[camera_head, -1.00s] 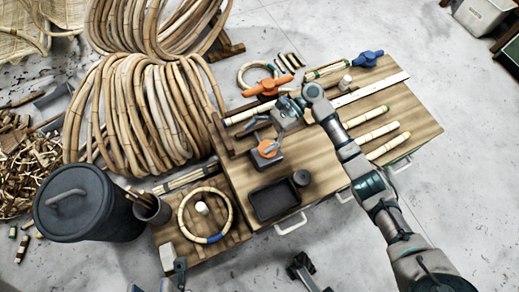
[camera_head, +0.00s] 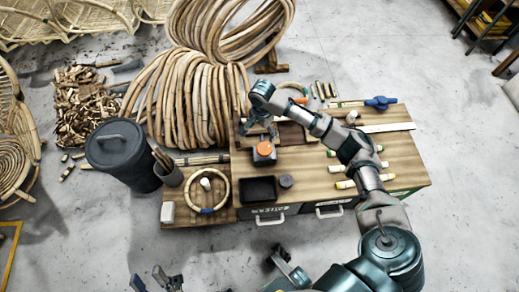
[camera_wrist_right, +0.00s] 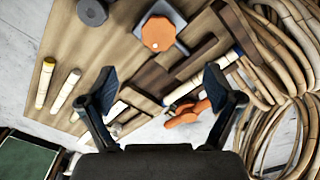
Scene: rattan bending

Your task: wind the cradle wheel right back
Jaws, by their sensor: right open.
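My right gripper (camera_head: 258,130) hangs over the back left of the wooden bench (camera_head: 335,165). In the right wrist view its two fingers (camera_wrist_right: 160,80) are spread wide with nothing between them. An orange many-sided knob (camera_head: 264,149) on a grey block stands just in front of the right gripper, and shows at the top of the wrist view (camera_wrist_right: 158,33). Which one is the cradle wheel I cannot tell. My left gripper (camera_head: 156,280) is low, off the bench, fingers apart.
A blue handle (camera_head: 381,102) lies at the back right of the bench. A black tray (camera_head: 258,190) and a dark cylinder (camera_head: 286,181) sit at the front. Cane coils (camera_head: 185,98) crowd behind left. A lidded bin (camera_head: 120,155) and a rattan ring (camera_head: 207,190) are left.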

